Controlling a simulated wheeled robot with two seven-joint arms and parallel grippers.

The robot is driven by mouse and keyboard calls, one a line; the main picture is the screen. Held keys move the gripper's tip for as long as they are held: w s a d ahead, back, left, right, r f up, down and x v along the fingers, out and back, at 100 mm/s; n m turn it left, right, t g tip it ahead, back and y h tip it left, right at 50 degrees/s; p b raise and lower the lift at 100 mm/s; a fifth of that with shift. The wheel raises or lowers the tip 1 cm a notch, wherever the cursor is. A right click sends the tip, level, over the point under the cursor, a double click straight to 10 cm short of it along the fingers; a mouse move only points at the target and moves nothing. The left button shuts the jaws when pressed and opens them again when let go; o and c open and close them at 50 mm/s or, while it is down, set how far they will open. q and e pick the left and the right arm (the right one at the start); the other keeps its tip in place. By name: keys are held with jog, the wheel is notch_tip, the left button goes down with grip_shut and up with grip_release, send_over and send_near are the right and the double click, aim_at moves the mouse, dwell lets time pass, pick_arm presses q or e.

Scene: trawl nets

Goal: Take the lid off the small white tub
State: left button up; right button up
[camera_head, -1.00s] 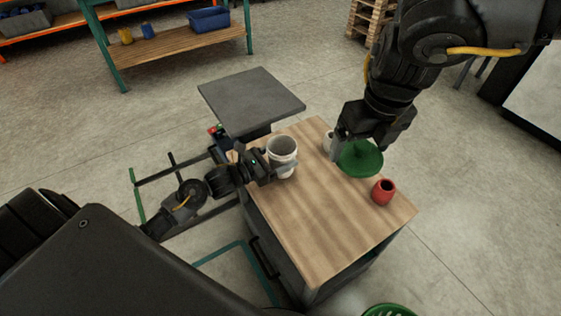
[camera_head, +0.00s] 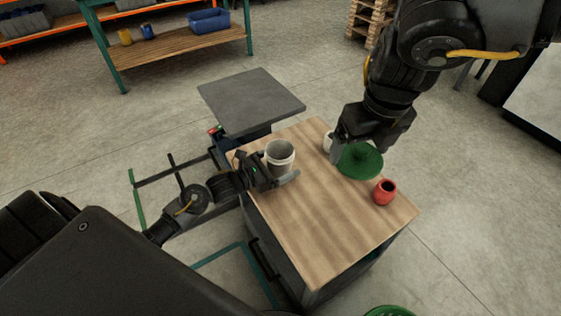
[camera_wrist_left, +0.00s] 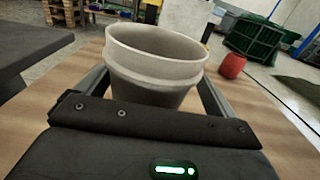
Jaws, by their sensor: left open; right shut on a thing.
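The small white tub (camera_head: 280,158) stands on the wooden tabletop with its top open. It also shows large in the left wrist view (camera_wrist_left: 155,62), its rim bare. My left gripper (camera_head: 276,172) is open, its fingers on either side of the tub; whether they touch it I cannot tell. My right gripper (camera_head: 360,147) is shut on a round green lid (camera_head: 362,162) and holds it to the right of the tub, apart from it. Part of the right gripper's grip is hidden behind its own body.
A small red pot (camera_head: 384,191) stands on the wooden tabletop (camera_head: 320,230), right of the lid. A white vessel (camera_head: 328,141) is partly hidden behind my right gripper. A grey platform (camera_head: 250,100) lies behind the table. The table's front part is clear.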

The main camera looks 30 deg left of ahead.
pick_arm(q)
jog(key=shift+r, duration=0.2)
jog(key=v, duration=1.2)
jog(key=shift+p, duration=0.35)
